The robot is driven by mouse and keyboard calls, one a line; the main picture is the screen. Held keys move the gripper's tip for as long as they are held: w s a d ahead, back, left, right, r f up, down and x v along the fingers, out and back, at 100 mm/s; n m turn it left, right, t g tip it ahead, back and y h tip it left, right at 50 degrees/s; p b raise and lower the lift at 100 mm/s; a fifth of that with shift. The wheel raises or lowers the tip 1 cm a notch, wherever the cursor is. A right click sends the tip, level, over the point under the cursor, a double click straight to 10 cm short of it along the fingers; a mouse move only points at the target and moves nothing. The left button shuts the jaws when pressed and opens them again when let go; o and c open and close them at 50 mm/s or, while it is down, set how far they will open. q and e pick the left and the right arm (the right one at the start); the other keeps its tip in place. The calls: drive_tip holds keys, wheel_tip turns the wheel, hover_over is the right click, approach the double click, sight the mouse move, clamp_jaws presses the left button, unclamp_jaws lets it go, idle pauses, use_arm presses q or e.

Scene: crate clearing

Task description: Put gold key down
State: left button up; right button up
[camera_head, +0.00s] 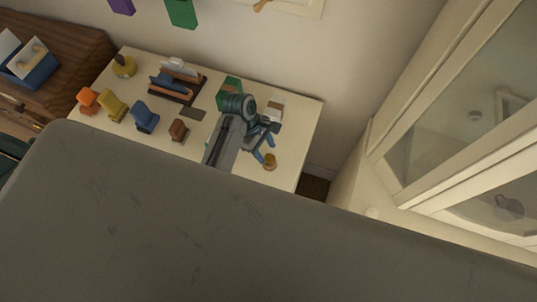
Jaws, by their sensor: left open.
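My left gripper (264,153) is over the right part of the cream table (304,130), its blue fingers open and pointing down. A small gold-brown thing (270,162) shows right by the fingertips; it may be the gold key, but it is too small to tell its shape. I cannot tell whether the fingers touch it or whether it rests on the table. My right gripper is not in view.
Orange (87,98), yellow (112,106) and blue (145,119) chair-shaped things and a brown block (178,130) stand along the table's near side. A brown rack (177,88) and a green thing (229,92) stand behind. A glazed cabinet (460,110) is at right.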

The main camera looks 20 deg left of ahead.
use_arm(q)
drive_tip(key=b+v, duration=0.1)
drive_tip(key=v, duration=0.7)
drive_tip(key=shift+s+f, duration=0.1)
